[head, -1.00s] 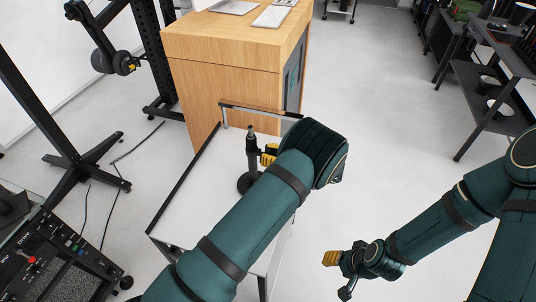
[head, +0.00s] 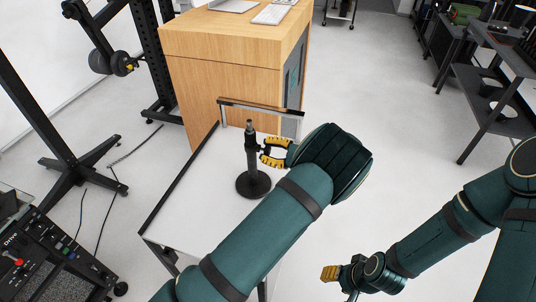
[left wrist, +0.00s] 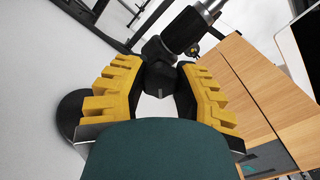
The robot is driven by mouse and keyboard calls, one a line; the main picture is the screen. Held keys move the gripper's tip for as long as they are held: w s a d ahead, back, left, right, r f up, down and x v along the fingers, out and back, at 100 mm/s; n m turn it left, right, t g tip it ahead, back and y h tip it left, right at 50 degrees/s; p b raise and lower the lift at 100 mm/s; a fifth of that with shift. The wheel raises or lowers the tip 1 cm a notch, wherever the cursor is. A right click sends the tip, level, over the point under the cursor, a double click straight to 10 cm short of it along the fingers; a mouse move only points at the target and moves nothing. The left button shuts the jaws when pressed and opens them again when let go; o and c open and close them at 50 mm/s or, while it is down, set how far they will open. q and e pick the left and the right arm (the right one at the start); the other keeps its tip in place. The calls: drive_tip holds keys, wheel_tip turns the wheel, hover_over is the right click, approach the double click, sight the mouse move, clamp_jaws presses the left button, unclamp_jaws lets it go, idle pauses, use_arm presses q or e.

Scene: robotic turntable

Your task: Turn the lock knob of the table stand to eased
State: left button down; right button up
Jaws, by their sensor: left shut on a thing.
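The black table stand (head: 250,160) stands upright on the white top of a low cart, on a round base (head: 254,184).
The cart (head: 196,215) has a raised handle bar (head: 255,105) at its far end. A wooden cabinet (head: 215,75) stands just behind it. An equipment rack (head: 60,250) is at the lower left. The floor to the right is open.

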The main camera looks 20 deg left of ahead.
use_arm(q)
drive_tip(key=n+b, duration=0.1)
drive_tip(key=n, duration=0.1)
drive_tip(key=shift+f+n, duration=0.15)
drive_tip(key=shift+n, duration=0.25)
drive_tip(key=n+b, duration=0.2)
drive_tip(key=n, duration=0.1)
drive_tip(key=shift+n+b, duration=0.7)
drive_tip(key=shift+n, duration=0.6)
drive_tip(key=c, duration=0.6)
unclamp_jaws()
drive_tip(key=d, duration=1.2)
drive_tip(key=shift+s, duration=0.2)
